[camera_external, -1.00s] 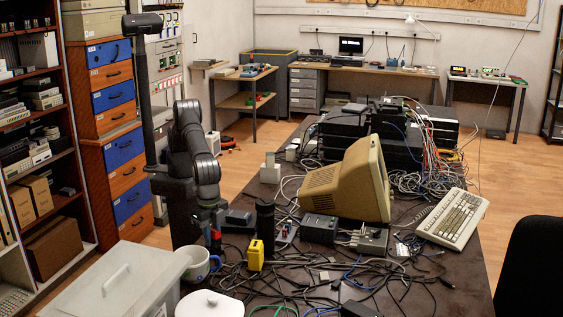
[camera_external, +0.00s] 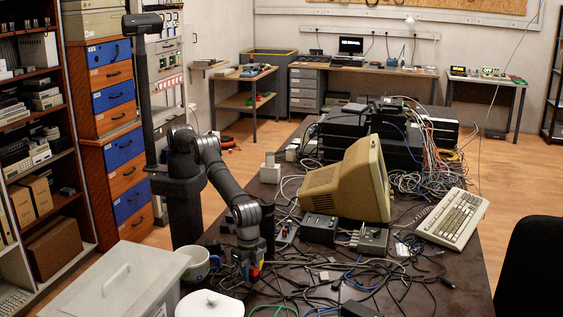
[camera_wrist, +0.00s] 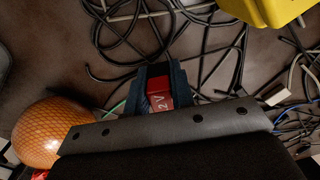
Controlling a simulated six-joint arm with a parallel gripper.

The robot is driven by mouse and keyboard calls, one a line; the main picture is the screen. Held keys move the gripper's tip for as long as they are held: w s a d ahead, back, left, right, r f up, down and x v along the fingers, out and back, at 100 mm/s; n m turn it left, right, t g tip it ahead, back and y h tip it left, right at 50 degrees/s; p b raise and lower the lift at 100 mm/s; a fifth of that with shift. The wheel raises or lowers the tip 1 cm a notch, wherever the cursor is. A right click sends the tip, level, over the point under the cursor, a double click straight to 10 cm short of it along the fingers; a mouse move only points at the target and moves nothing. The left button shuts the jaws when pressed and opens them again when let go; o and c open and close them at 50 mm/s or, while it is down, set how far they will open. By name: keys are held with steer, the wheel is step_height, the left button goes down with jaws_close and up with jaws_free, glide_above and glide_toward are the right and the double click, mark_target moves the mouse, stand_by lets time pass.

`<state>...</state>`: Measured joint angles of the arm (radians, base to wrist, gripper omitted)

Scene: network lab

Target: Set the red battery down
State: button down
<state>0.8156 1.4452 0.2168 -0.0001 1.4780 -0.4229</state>
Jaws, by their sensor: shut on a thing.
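The red battery (camera_wrist: 160,101) shows between the two dark fingers of my gripper (camera_wrist: 157,88) in the wrist view, with pale lettering on its face. The fingers are shut on it. In the external view my gripper (camera_external: 248,274) points down, low over the cable-strewn dark table, just right of the mug. The battery is hard to make out there, and I cannot tell whether it touches the table.
A yellow object (camera_wrist: 262,8) lies close beyond my gripper. An orange netted ball (camera_wrist: 50,132) is at left. A mug (camera_external: 197,263), a white lidded dish (camera_external: 210,304) and a translucent box (camera_external: 115,285) stand nearby. Loose cables (camera_wrist: 125,45) cover the table.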

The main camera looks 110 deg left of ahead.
steer(key=shift+w+a+f, duration=0.15)
steer(key=shift+w+f, duration=0.1)
steer(key=shift+w, duration=0.15)
steer(key=shift+f, duration=1.95)
steer(key=shift+f, duration=0.1)
steer(key=c, duration=1.3)
jaws_free()
steer(key=shift+f, duration=0.1)
steer(key=shift+o, duration=0.2)
step_height(320, 180, up, 12)
steer(key=shift+r, duration=0.2)
steer(key=shift+f, duration=0.1)
glide_above(253, 291)
steer(key=shift+f, duration=4.3)
